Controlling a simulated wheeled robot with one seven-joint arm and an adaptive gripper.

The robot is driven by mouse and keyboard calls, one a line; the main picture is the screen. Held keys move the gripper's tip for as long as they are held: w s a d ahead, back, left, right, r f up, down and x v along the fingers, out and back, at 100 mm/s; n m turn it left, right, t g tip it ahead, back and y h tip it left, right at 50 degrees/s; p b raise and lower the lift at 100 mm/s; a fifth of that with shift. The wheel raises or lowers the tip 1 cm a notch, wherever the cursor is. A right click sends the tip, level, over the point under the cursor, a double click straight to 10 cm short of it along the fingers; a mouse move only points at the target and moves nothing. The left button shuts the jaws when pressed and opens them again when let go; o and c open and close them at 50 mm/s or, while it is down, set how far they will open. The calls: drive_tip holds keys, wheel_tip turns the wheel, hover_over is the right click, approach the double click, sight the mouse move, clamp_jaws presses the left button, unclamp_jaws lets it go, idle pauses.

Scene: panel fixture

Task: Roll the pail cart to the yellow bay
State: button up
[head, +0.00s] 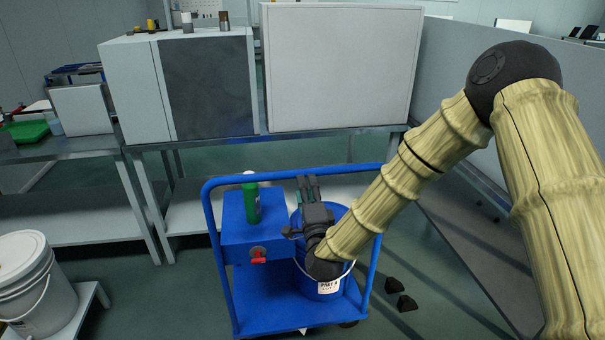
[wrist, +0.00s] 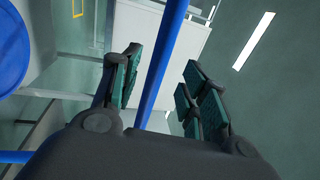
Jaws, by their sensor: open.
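The pail cart (head: 268,312) is a blue flat-deck trolley with a tall tubular handle (head: 215,245). It carries a blue pail (head: 325,289) with a wire bail and a white label, partly hidden by my arm. My gripper (head: 308,186) is at the handle's top bar. In the wrist view, its open fingers (wrist: 160,90) stand on either side of the blue handle bar (wrist: 163,60), with gaps visible. A blue round surface (wrist: 10,45), probably the pail, shows at the left. The yellow bay cannot be made out; a thin yellow outline (wrist: 78,8) shows at the top.
A blue box (head: 234,235) with a red knob (head: 259,257) and a green bottle (head: 250,203) ride on the cart. Steel benches (head: 150,150) stand behind. A white bucket (head: 22,275) sits on a low stand at left. Dark wedges (head: 400,295) lie on the floor at right.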

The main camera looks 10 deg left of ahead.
drive_tip(key=x, duration=0.6)
drive_tip(key=shift+w+a+p, duration=0.1)
drive_tip(key=shift+w+p, duration=0.25)
clamp_jaws()
